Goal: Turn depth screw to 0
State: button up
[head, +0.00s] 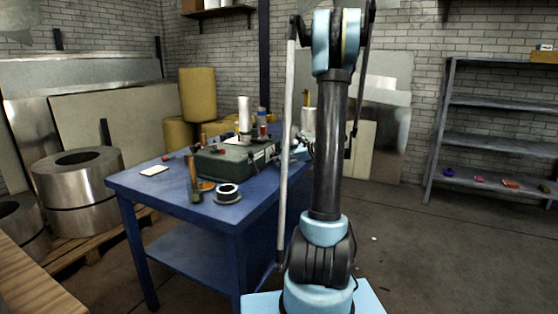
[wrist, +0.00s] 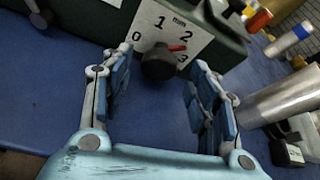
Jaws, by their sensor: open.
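The depth screw's black knob (wrist: 158,63) shows in the wrist view, at the front of a dark green machine (wrist: 215,50). Behind it is a white scale plate (wrist: 150,22) marked mm, with 0, 1, 2 and 3. A red pointer (wrist: 178,48) at the knob points between 2 and 3. My gripper (wrist: 162,66) is open, with one blue-padded finger on each side of the knob; I cannot tell whether either touches it. In the head view the green machine (head: 222,163) stands on the blue table (head: 172,193), and my arm hides the gripper.
In the wrist view a shiny metal cylinder (wrist: 280,100) lies to the right of my gripper. In the head view a black-and-white ring (head: 228,193) and a pale card (head: 154,170) are on the table. Metal shelves (head: 495,140) stand at the right, with open floor before them.

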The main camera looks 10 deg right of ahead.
jog(key=v, duration=0.9)
jog(key=shift+d, duration=0.2)
jog(key=shift+s+r, duration=0.1)
jog(key=shift+s, duration=0.05)
